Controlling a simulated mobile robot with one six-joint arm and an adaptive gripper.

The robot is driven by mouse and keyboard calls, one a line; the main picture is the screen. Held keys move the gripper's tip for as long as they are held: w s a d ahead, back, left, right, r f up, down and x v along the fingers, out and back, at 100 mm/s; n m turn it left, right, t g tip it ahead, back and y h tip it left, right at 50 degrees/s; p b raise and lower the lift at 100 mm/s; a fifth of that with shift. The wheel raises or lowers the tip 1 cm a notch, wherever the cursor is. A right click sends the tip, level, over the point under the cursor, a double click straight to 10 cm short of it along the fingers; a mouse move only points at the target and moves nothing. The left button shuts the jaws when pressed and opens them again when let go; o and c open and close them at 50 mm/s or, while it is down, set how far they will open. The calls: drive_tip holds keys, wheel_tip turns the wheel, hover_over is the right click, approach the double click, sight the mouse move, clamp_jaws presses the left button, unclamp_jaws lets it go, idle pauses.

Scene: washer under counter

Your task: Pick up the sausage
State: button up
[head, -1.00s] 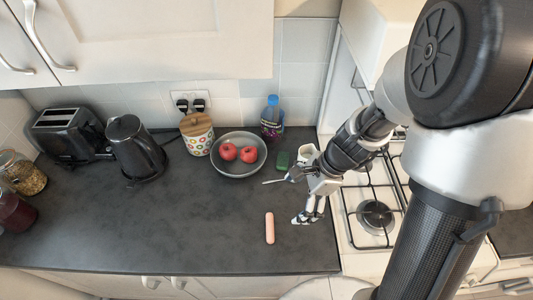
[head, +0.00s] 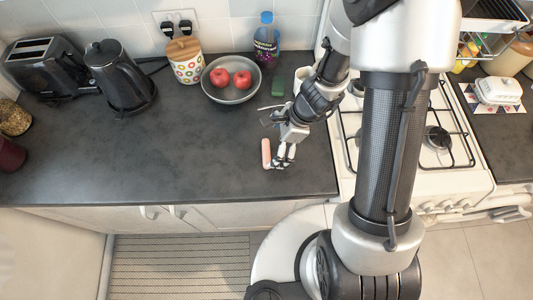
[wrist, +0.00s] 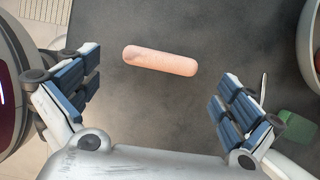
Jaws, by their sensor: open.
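The sausage (head: 266,152) is a short pink cylinder lying on the dark counter, left of the stove. It also shows in the wrist view (wrist: 160,60), lying crosswise beyond the fingertips and roughly centred between them. My gripper (head: 283,161) is just right of the sausage in the head view. In the wrist view, its two blue-padded fingers (wrist: 160,95) are spread wide with nothing between them. The sausage is fully visible in the wrist view.
A grey bowl (head: 231,94) with two red apples stands behind the sausage. A green block (head: 278,88), a bottle (head: 266,42) and a white cup (head: 303,77) are near it. The gas stove (head: 440,165) is to the right. The counter (head: 160,150) left of the sausage is clear.

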sight(267, 152)
drive_tip(key=b+x, duration=0.1)
drive_tip(key=x, duration=0.3)
drive_tip(key=shift+w+b, duration=0.15)
drive_tip(key=shift+b, duration=0.15)
drive_tip(key=shift+c, duration=0.4)
drive_tip(key=c, duration=0.8)
